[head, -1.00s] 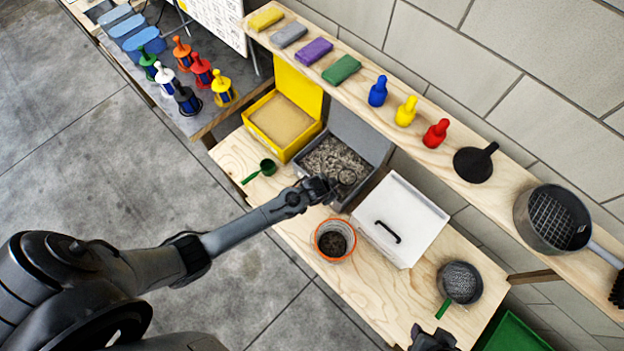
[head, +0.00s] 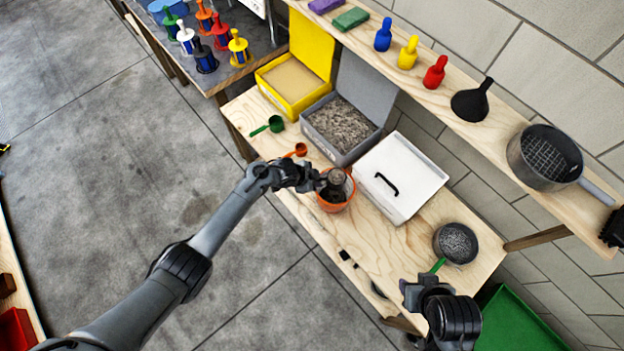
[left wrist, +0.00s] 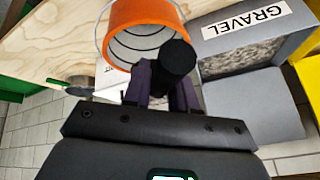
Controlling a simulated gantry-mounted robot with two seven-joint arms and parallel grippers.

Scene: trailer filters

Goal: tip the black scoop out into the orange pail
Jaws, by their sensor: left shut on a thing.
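My left gripper (head: 318,181) is shut on the black scoop (head: 337,177) and holds it over the orange pail (head: 340,206). Grey-brown material that looks like gravel shows at the scoop in the head view. In the left wrist view the black scoop (left wrist: 176,58) sits between the dark purple fingers (left wrist: 160,88), close beside the mouth of the orange pail (left wrist: 118,14). The scoop hides part of the pail's inside, and I cannot tell how far it is tilted. My right gripper (head: 412,290) is at the lower right, away from the pail; its finger opening is unclear.
The grey gravel box (head: 345,125) stands behind the pail, with a white lidded box (head: 400,175) to its right. An orange scoop (head: 299,150) and green scoop (head: 275,124) lie to the left. A green-handled sieve (head: 457,243) lies at right. The bench front is mostly clear.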

